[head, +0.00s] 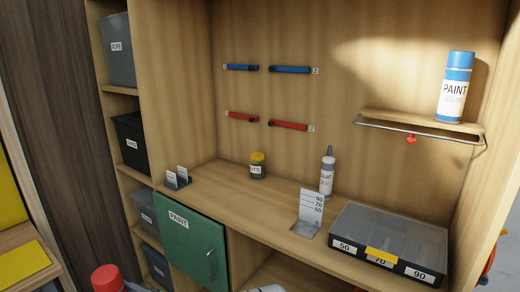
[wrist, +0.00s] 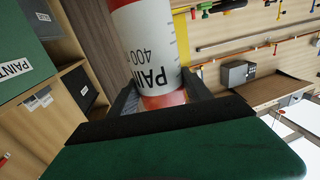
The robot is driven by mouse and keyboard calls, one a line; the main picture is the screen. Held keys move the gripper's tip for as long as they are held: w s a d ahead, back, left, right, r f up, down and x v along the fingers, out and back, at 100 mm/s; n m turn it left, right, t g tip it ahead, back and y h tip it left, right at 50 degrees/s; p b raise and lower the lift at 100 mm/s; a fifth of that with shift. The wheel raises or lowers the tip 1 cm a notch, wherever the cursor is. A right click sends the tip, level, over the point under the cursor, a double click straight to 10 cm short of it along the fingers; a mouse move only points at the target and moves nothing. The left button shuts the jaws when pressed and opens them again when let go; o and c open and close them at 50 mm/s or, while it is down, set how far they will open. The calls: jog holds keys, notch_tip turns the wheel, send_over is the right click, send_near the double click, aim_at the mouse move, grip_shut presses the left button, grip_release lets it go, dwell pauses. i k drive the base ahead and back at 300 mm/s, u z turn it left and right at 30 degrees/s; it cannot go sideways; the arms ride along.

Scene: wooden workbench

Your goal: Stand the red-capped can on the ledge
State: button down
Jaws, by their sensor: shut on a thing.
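The red-capped can (wrist: 152,42) is white with red bands and the word PAINT. It fills the top middle of the wrist view. My gripper (wrist: 160,88) is shut on it, with one dark finger on each side. In the head view only the can's red cap (head: 106,277) shows at the bottom left edge, apart from the ledge. The wooden ledge (head: 398,119) is on the back wall at upper right. A blue-capped paint can (head: 455,88) stands upright at its right end. The ledge's left and middle part is bare.
Below the ledge run a metal rail and a red hook (head: 411,139). On the bench are a compartment box (head: 385,240), a white bottle (head: 327,172), a scale card (head: 311,209) and a yellow-lidded jar (head: 257,166). A green PAINT door (head: 190,245) is at lower left.

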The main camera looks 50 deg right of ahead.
aim_at(387, 112)
jog(key=k, duration=0.2)
jog(key=u, duration=1.15)
jog(key=i, duration=1.2)
jog(key=z, duration=4)
